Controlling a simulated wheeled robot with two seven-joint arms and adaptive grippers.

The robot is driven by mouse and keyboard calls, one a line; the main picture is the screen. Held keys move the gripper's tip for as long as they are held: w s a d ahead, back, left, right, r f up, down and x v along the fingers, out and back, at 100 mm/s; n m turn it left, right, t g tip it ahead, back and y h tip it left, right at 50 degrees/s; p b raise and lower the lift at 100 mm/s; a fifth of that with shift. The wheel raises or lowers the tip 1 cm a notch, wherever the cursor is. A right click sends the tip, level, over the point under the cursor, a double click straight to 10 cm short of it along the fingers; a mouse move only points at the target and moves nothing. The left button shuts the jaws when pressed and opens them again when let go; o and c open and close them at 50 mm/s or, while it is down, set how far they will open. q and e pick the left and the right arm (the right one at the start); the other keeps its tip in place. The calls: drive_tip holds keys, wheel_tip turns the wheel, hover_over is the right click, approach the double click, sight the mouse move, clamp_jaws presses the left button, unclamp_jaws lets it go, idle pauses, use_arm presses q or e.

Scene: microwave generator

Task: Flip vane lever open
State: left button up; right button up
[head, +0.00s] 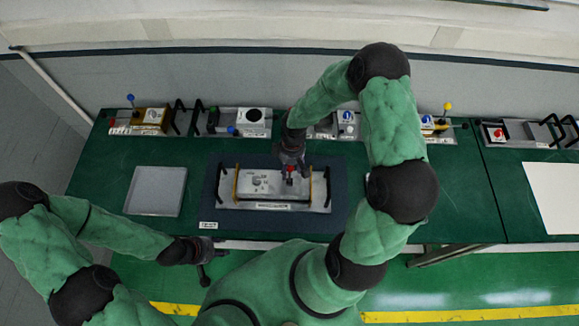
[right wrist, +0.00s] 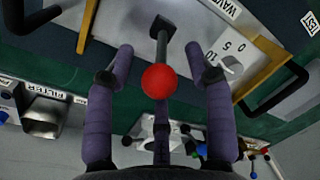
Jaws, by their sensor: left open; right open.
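The lever has a red ball knob (head: 290,168) and stands on a silver panel unit (head: 240,186) on the dark mat. In the right wrist view the red knob (right wrist: 160,82) sits on a dark stem (right wrist: 161,42), between the spread fingers of my right gripper (right wrist: 162,85). Gaps show on both sides of the knob. In the head view my right gripper (head: 289,163) is over the lever and hides part of the unit. My left gripper (head: 208,262) is open and empty, in front of the table's near edge, away from the unit.
Black handles (head: 327,187) rise at the unit's ends. A grey tray (head: 156,191) lies to its left. Several other devices, including one with a blue knob (head: 131,98), line the back of the green table (head: 440,190).

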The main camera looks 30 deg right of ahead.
clamp_jaws()
drive_tip(key=shift+w+d+p, duration=0.1)
drive_tip(key=shift+w+p, duration=0.05)
drive_tip(key=shift+p, duration=0.45)
drive_tip(key=shift+w+d+g+y, duration=0.1)
drive_tip(key=shift+w+g+y, duration=0.05)
drive_tip(key=shift+g+y, duration=0.2)
drive_tip(key=shift+w+d+f+g, duration=0.15)
drive_tip(key=shift+w+f+g, duration=0.1)
drive_tip(key=shift+g, duration=0.2)
drive_tip(key=shift+y, duration=0.25)
